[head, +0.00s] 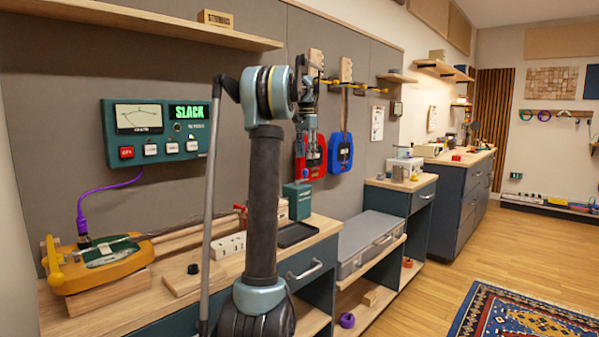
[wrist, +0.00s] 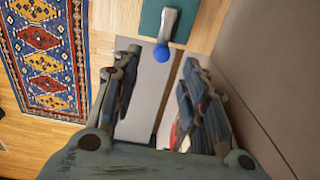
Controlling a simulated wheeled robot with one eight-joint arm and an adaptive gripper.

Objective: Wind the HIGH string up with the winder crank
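A teal winder box (head: 297,200) stands on the bench, behind my arm in the head view. From above in the wrist view (wrist: 181,14), a grey crank arm (wrist: 166,24) with a round blue knob (wrist: 161,53) lies over it. My gripper (head: 309,155) points down above the box. In the wrist view its fingers (wrist: 160,62) are spread, with the knob showing beyond the gap and nothing held. An orange string instrument (head: 105,262) rests on wooden blocks at left. The wall meter (head: 157,132) reads "SLACK" in green. I cannot tell which string is HIGH.
Red (head: 312,160) and blue (head: 340,152) clamp-like tools hang on the wall behind my gripper. A white power strip (head: 228,245) and dark tray (head: 297,234) lie on the bench. A grey case (head: 362,243) sits right of it. The wall is close beside my gripper.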

